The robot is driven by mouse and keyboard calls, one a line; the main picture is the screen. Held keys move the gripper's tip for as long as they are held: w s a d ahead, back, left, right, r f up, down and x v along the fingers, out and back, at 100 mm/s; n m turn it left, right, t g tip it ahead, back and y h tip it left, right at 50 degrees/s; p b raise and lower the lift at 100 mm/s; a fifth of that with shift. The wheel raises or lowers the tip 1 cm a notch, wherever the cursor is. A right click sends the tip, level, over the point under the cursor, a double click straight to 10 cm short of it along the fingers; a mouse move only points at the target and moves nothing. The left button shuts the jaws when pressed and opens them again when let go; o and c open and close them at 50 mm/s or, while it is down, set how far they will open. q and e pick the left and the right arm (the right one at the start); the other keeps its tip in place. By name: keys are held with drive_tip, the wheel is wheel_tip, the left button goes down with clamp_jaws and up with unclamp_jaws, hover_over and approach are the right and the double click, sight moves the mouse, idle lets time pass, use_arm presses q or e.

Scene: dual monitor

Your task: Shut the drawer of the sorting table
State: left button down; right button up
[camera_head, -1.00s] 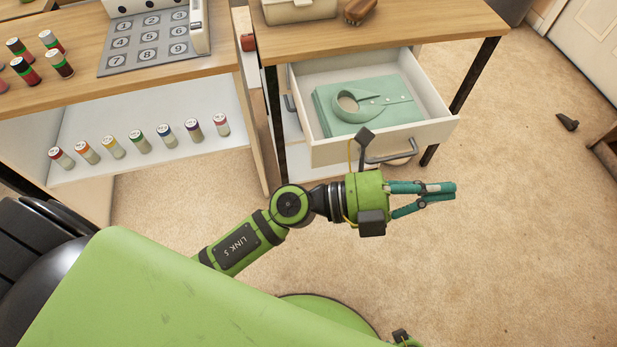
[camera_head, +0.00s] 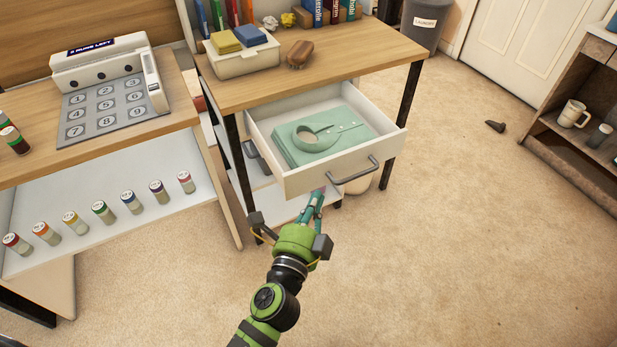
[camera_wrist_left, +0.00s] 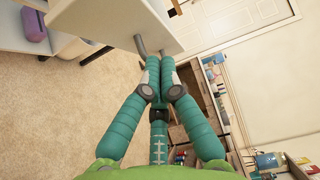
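The sorting table's drawer (camera_head: 300,180) is pulled well out, its white front facing me. A folded mint-green shirt (camera_head: 325,135) with a round collar lies inside. The drawer has a grey bar handle (camera_head: 355,175). My left gripper (camera_head: 318,194) is shut, its teal fingers pointing toward the lower edge of the drawer front, near the handle's left end. In the left wrist view, the fingertips (camera_wrist_left: 160,62) are together, close to the handle (camera_wrist_left: 140,45) and the white drawer front (camera_wrist_left: 110,15). I cannot tell whether they touch it. My right gripper is out of view.
The wooden tabletop (camera_head: 240,92) holds a box with two cloths (camera_head: 243,58), a brush (camera_head: 299,53) and books. A shelf of several small jars (camera_head: 104,211) stands to the left. A dark shelf with a mug (camera_head: 573,114) stands at right. Open carpet (camera_head: 460,240) lies between.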

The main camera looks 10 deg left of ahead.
sight(314, 168)
use_arm(q)
drive_tip(key=shift+w+a+p, duration=0.15)
drive_tip(key=shift+w+a, duration=0.2)
drive_tip(key=shift+w, duration=0.5)
drive_tip(key=shift+w+a+p, duration=0.15)
drive_tip(key=shift+w+a, duration=0.15)
drive_tip(key=shift+w, duration=0.55)
drive_tip(key=shift+w+a+p, duration=0.15)
drive_tip(key=shift+w+a, duration=0.2)
drive_tip(key=shift+w, duration=0.5)
drive_tip(key=shift+w+a, duration=0.1)
